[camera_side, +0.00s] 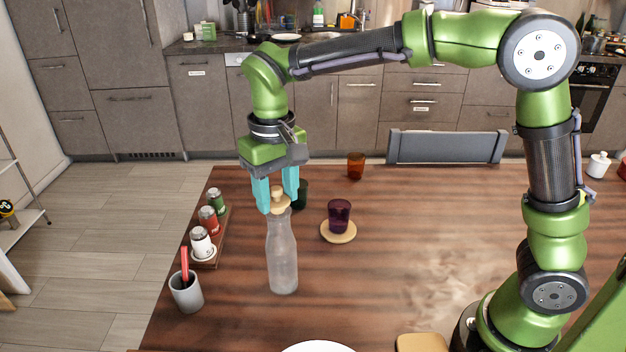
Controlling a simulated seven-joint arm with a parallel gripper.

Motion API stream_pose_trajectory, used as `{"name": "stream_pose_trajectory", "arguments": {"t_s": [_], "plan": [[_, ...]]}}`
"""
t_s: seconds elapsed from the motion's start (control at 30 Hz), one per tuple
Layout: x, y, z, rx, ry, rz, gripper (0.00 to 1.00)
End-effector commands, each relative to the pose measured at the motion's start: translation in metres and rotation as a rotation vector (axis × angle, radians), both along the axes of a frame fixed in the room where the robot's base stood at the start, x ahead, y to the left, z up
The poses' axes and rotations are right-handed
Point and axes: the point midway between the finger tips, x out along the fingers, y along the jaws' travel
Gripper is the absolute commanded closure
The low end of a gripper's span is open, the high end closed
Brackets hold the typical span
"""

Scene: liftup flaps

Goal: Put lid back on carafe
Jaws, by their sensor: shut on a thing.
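The carafe (282,255) is a tall, clear, frosted-looking bottle standing upright on the wooden table. The lid (279,201) is a light wooden stopper at the carafe's mouth. My gripper (278,198) points down above the carafe, its two teal fingers on either side of the lid and shut on it. The lid looks in line with the carafe's neck. I cannot tell from this view whether it is seated in the mouth or just above it.
Close right stand a dark green glass (301,195) and a purple glass (339,215) on a round coaster (338,237). An orange glass (356,165) is farther back. Left are a rack of jars (208,220) and a grey cup (187,293). A white plate (318,347) is at the front.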

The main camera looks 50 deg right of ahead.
Motion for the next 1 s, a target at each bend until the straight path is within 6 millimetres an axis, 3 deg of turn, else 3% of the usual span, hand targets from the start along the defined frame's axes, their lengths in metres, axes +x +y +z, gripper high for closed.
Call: {"name": "stream_pose_trajectory", "arguments": {"t_s": [0.2,0.23,0.4,0.63,0.8,1.0], "plan": [[0.0,-0.0001,-0.0001,0.0,0.0,0.0,0.81],[0.0,-0.0001,-0.0001,0.0,0.0,0.0,0.52],[0.0001,-0.0001,-0.0001,0.0,0.0,0.0,0.26],[0.0,-0.0001,-0.0001,0.0,0.0,0.0,0.22],[0.0001,-0.0001,-0.0001,0.0,0.0,0.0,0.0],[0.0001,-0.0001,0.0003,0.0,0.0,0.0,0.0]]}}
